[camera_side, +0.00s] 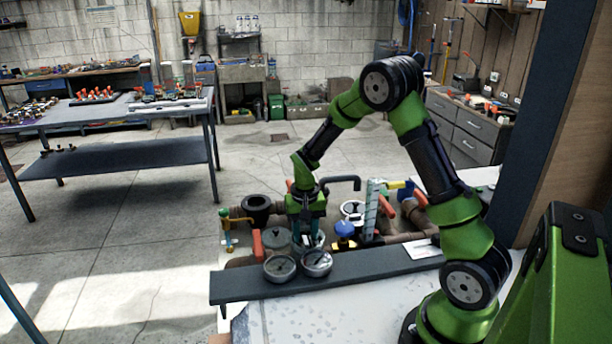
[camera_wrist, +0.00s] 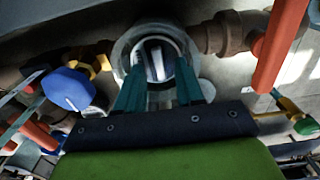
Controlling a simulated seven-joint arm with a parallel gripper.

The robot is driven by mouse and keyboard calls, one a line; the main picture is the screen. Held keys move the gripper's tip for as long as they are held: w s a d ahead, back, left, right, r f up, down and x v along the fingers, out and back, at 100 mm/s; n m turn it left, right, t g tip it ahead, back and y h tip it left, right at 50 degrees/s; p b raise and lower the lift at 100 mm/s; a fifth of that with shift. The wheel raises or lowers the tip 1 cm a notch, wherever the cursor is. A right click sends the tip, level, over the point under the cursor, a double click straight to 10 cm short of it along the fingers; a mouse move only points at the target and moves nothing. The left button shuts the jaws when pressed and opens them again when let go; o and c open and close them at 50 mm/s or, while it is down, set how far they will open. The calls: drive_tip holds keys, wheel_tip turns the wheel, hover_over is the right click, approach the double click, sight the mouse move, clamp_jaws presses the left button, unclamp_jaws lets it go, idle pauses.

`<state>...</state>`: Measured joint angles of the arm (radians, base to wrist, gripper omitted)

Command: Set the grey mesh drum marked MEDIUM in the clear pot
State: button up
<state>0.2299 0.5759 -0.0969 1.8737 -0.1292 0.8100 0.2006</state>
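My gripper (camera_side: 309,240) points straight down among the pool fittings, behind the dark beam. In the wrist view its two teal fingers (camera_wrist: 159,72) reach into a round, pale, see-through rim, which looks like the clear pot (camera_wrist: 121,52). Between the fingertips, inside this rim, is a dark round thing with pale upright stripes, perhaps the grey mesh drum (camera_wrist: 157,60). I cannot read a MEDIUM mark on it. The fingers stand about as wide as this round thing; whether they press on it or stand just clear is not plain. In the side view the fingers hide most of it.
Two round gauges (camera_side: 280,268) lie on the dark beam (camera_side: 350,273) in front. A grey lidded vessel (camera_side: 277,240) and an orange-red handle (camera_side: 257,243) stand left. A blue-capped fitting (camera_side: 345,229) stands close right; it also shows in the wrist view (camera_wrist: 68,88). Brown pipes run both sides.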

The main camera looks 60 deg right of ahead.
sight(305, 239)
wheel_tip(305, 239, up, 11)
drive_tip(key=s+a+r+n+t+y, duration=0.2)
drive_tip(key=s+a+r+n+t, duration=0.3)
drive_tip(key=s+a+r, duration=0.7)
drive_tip(key=s+a+t, duration=0.2)
drive_tip(key=s+a, duration=0.1)
drive_tip(key=shift+s+a+r, duration=0.15)
drive_tip(key=shift+s+a, duration=0.2)
drive_tip(key=shift+a, duration=0.05)
